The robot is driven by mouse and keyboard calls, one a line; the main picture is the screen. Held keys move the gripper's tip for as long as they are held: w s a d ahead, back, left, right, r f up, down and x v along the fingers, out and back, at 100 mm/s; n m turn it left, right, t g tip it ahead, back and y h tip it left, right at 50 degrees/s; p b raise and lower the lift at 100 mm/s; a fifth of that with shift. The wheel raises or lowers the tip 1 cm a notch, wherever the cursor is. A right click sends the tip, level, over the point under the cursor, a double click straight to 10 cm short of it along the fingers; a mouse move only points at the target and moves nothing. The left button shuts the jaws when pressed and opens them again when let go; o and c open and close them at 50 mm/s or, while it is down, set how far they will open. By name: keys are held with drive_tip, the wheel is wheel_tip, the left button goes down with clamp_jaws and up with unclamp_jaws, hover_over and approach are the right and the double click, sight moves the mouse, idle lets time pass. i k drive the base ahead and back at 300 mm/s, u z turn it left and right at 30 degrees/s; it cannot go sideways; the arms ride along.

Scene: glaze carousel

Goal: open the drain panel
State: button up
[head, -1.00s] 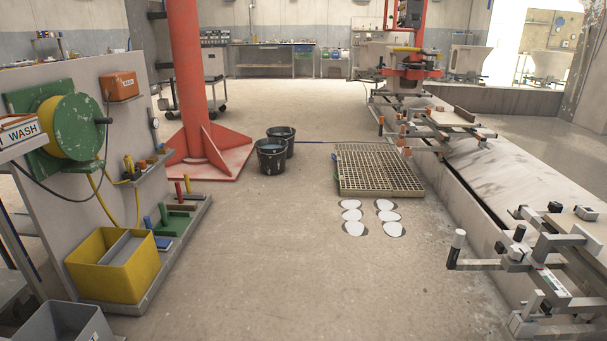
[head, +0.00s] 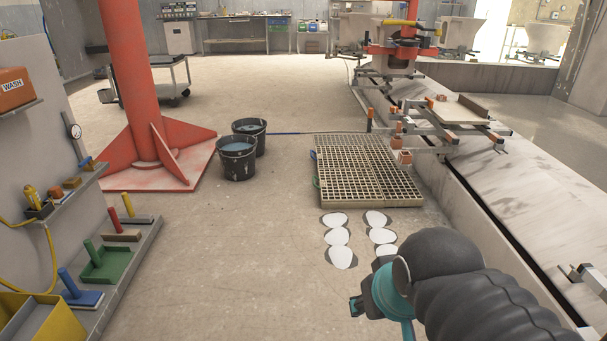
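The drain panel, a beige slatted grating (head: 362,168), lies flat on the floor in the head view, right of the middle, next to the long pale channel wall. It looks closed and level, with a seam running along it. My gripper's fingers do not show.
White round patches (head: 337,237) lie on the floor in front of the grating. Two dark buckets (head: 236,158) of water and a red column base (head: 150,160) stand to the left. Carousel arms (head: 450,117) overhang the right side.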

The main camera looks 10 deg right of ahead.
sight(362, 181)
drive_tip(key=z, duration=0.05)
drive_tip(key=i, duration=2.7)
drive_tip(key=z, duration=0.45)
drive_tip(key=i, duration=0.4)
drive_tip(key=z, duration=0.25)
